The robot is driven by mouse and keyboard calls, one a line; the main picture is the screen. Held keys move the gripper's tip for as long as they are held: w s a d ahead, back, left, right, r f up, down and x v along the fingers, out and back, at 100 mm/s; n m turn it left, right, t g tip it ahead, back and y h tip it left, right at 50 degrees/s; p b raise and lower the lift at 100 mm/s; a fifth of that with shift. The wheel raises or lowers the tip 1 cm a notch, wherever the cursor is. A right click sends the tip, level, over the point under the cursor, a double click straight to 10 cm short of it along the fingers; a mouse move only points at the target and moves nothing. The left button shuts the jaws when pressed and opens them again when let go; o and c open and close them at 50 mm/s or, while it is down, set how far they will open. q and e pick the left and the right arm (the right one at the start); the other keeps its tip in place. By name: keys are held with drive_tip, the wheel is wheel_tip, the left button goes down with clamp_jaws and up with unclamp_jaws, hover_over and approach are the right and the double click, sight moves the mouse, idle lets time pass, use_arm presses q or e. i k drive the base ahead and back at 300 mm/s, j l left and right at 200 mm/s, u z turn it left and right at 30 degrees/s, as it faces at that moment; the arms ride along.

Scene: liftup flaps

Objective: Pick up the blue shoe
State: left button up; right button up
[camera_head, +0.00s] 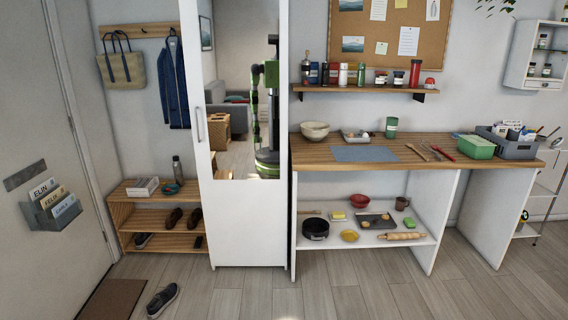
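A dark blue-grey shoe (162,300) with a pale sole lies on the floor at the lower left, beside the brown doormat. A similar dark shoe (142,240) sits on the bottom shelf of the wooden shoe rack (121,218), partly hidden under the shelf above. Neither of my grippers shows directly in the head view. A small reflection of my body is in the mirror (236,110), too small to read the grippers.
Brown shoes (173,218) rest on the rack's middle shelf. A white door with letter holder (50,208) stands at left. A tall white mirrored cabinet (248,230) and a wooden-topped workbench (425,165) stand to the right.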

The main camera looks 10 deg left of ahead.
sight(159, 302)
drive_tip(key=i+u, duration=0.2)
drive_tip(key=i, duration=0.4)
drive_tip(key=i+l+u, duration=0.2)
drive_tip(key=i, duration=0.4)
drive_tip(key=i+u, duration=0.15)
drive_tip(key=i, duration=0.5)
